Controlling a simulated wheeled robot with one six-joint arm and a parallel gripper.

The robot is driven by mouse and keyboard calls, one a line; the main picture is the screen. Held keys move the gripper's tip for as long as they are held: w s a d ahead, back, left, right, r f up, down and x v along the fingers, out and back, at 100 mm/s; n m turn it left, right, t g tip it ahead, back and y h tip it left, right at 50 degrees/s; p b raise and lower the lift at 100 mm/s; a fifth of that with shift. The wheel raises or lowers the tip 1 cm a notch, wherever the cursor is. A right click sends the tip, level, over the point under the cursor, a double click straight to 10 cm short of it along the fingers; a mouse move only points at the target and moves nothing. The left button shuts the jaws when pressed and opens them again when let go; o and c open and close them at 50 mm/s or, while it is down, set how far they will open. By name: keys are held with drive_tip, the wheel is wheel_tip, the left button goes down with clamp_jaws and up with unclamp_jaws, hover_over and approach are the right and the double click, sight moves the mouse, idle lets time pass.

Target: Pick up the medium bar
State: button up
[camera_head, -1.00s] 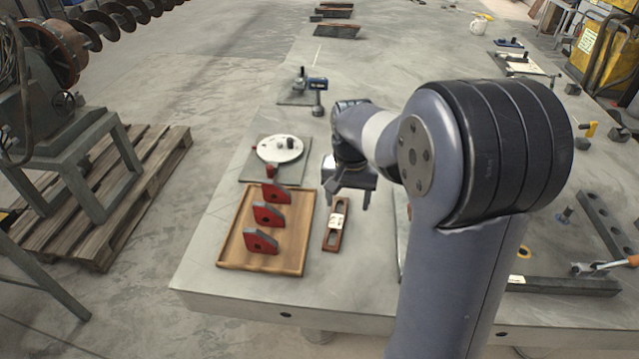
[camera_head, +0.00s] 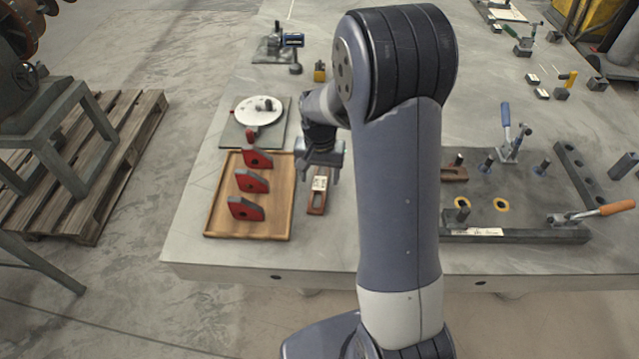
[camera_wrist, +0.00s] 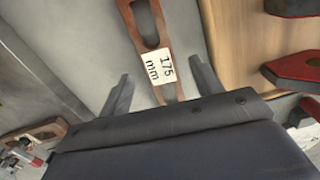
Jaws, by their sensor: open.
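A brown slotted bar (camera_head: 317,204) lies flat on the table just right of the wooden tray. Its white label reads "175 mm" in the wrist view (camera_wrist: 157,67). Another brown slotted piece (camera_head: 454,174) rests on the fixture plate at the right; I cannot read its size. My gripper (camera_head: 321,176) points down over the far end of the labelled bar. In the wrist view the fingers (camera_wrist: 160,72) are apart, one on each side of the bar, with nothing held. The bar's far end is partly hidden by the gripper.
The wooden tray (camera_head: 283,232) with red angled blocks (camera_head: 246,208) stands close on the left. A round white disc (camera_head: 258,111) on a plate is behind it. The dark fixture plate (camera_head: 490,213) with clamps is right of my arm. Bare table lies in front of the bar.

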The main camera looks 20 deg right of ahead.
drive_tip(key=shift+f, duration=0.85)
drive_tip(key=shift+c, duration=0.3)
drive_tip(key=shift+r, duration=0.1)
clamp_jaws()
